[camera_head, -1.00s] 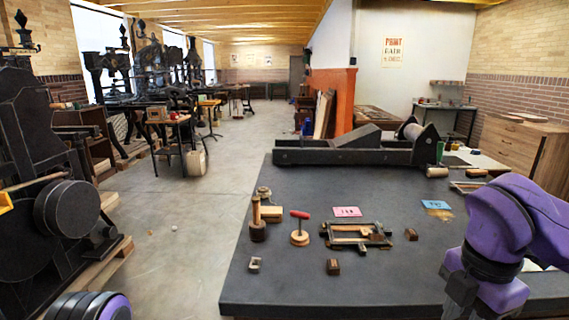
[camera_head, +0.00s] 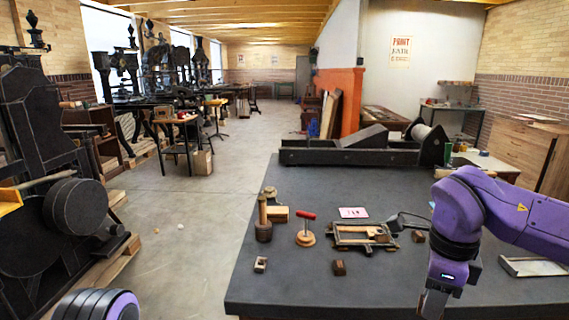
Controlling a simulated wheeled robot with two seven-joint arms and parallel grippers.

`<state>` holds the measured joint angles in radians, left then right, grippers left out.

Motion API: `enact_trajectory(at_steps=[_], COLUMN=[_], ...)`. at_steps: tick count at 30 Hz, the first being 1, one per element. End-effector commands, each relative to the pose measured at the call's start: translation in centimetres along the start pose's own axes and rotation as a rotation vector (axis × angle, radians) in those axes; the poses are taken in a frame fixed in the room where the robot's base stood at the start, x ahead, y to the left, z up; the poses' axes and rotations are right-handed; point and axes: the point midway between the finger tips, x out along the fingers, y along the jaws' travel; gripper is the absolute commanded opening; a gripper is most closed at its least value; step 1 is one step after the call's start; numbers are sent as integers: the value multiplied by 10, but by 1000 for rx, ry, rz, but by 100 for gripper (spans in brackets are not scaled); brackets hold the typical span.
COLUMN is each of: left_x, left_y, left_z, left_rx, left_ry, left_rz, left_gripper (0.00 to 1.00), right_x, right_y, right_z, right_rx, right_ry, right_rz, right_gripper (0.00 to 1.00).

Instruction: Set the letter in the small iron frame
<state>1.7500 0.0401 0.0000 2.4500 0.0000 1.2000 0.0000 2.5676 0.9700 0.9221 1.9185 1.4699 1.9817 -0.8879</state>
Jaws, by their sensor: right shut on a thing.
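The small iron frame (camera_head: 340,241) lies flat on the dark table, with wooden pieces inside it. My left gripper is out of view; only part of that arm shows at bottom left.
A red-handled tool (camera_head: 306,238), a wooden-handled tool (camera_head: 263,230) and a pale block (camera_head: 260,264) stand left of the frame. A pink card (camera_head: 353,212) lies behind it. A long press bed (camera_head: 350,157) fills the table's back.

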Motion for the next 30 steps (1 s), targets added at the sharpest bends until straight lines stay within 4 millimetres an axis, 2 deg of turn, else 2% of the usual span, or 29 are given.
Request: enact_trajectory(at_steps=[3, 12, 18, 20, 22, 27, 30], left_x=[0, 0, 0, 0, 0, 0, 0], left_y=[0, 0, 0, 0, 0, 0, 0], left_z=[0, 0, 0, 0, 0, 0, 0], left_rx=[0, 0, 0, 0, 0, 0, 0], left_ry=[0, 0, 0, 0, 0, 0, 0], left_rz=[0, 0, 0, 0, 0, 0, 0], left_gripper=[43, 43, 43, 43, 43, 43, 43], right_x=[9, 45, 77, 89, 110, 146, 157], right_y=[-6, -20, -24, -24, -23, -14, -9], right_z=[12, 44, 62, 66, 71, 71, 70], right_rx=[-383, -1372, -1864, -1980, -2092, -2111, -2125], right_ry=[3, 3, 1, 1, 0, -1, -3], right_rz=[0, 2, 3, 5, 7, 1, 1], right_gripper=[2, 2, 2, 2, 2, 2, 2])
